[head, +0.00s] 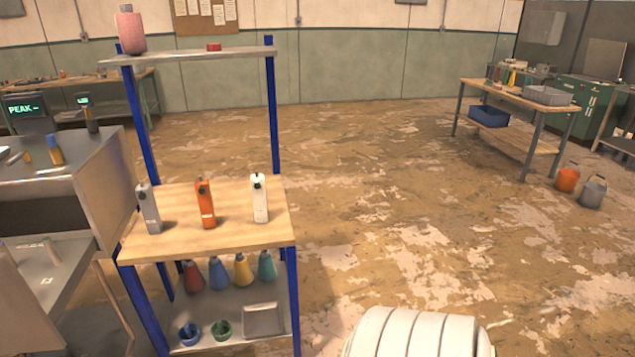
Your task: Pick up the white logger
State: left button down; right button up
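The white logger (260,200) stands upright near the right end of the wooden shelf top (245,235) of a blue-legged rack. It is a narrow block with a dark round part at its top. An orange logger (206,205) stands to its left, and a grey logger (150,210) stands further left. The three stand apart from each other. Neither of my grippers is in view.
A thin upper shelf (190,56) holds a pink bottle (131,32). Several coloured flasks (241,270) and bowls sit on the rack's lower shelf. A metal bench (55,180) adjoins on the left. Floor (390,190) is clear right of the rack.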

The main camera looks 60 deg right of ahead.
aim_at(259, 201)
jog(key=z, duration=1.75)
jog(key=i+l+u, duration=0.15)
